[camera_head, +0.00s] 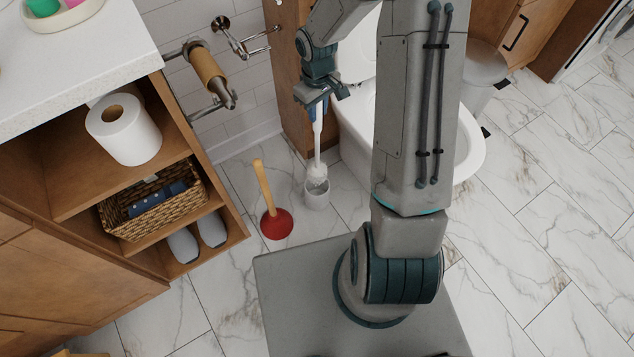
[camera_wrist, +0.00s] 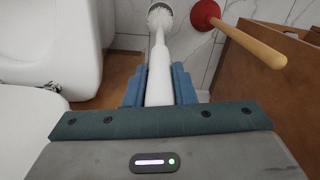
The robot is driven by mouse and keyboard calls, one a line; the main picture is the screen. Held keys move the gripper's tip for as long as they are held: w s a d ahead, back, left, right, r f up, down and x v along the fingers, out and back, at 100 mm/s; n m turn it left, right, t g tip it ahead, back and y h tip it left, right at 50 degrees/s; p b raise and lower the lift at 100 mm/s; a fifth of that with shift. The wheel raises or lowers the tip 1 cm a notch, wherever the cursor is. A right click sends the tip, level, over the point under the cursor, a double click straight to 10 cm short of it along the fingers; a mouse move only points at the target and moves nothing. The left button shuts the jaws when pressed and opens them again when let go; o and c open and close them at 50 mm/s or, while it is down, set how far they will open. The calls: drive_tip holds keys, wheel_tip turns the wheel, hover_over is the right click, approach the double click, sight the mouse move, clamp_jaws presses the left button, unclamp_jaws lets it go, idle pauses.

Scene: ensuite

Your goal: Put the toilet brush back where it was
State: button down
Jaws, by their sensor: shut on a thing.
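The white toilet brush (camera_head: 318,135) is upright, held by its handle, with its bristle head (camera_head: 317,171) at the lower end. My gripper (camera_head: 317,99) is shut on the handle. The light grey brush holder (camera_head: 317,197) stands on the floor directly below the bristles. The bristle head overlaps the holder's opening in the head view; whether it is inside cannot be told exactly. In the wrist view the handle (camera_wrist: 159,75) runs away between my fingers to the bristles (camera_wrist: 160,16), which cover most of the holder.
A red plunger (camera_head: 277,222) with a wooden handle stands left of the holder. The white toilet (camera_head: 357,142) is close on the right. A wooden shelf unit (camera_head: 236,233) with a paper roll (camera_head: 124,130), basket (camera_head: 116,216) and slippers (camera_head: 212,229) stands left. Wall-mounted metal fittings (camera_head: 222,94) project near the arm.

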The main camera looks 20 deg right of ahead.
sight(317, 146)
wheel_tip(317, 146, down, 17)
drive_tip(key=b, duration=0.6)
drive_tip(key=shift+f, duration=0.15)
drive_tip(key=c, duration=1.2)
unclamp_jaws()
